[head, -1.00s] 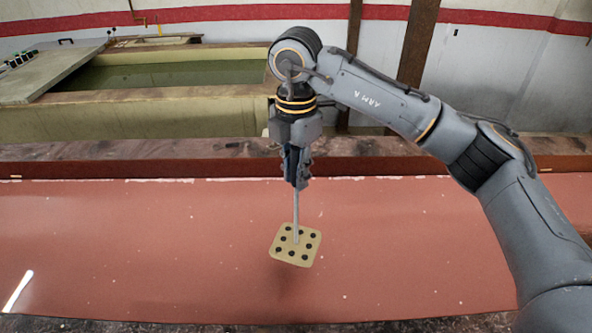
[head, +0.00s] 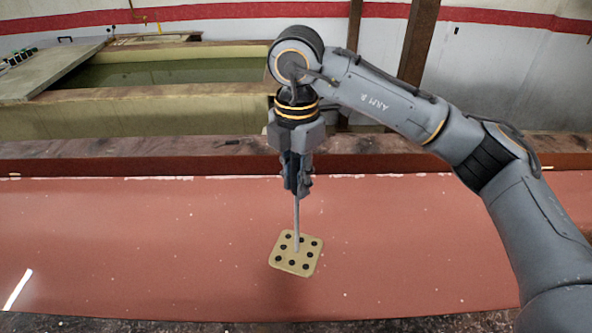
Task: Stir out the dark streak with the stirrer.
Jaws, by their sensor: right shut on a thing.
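My right gripper (head: 298,190) is shut on the stirrer's thin grey rod and points straight down. The stirrer (head: 297,254) has a square tan plate with rounded corners and several dark round holes at its lower end. The plate is over the middle of a long vat of red-brown liquid (head: 130,245). I cannot tell for sure whether the plate touches the liquid. A faint darker patch shows beside and below the plate; no clear dark streak stands out. My left gripper is not in view.
The vat's dark back rim (head: 90,163) runs across behind the gripper. Beyond it is a second vat with dark green liquid (head: 170,74). A grey slab (head: 50,70) lies at the back left. The red-brown surface is open to the left and right.

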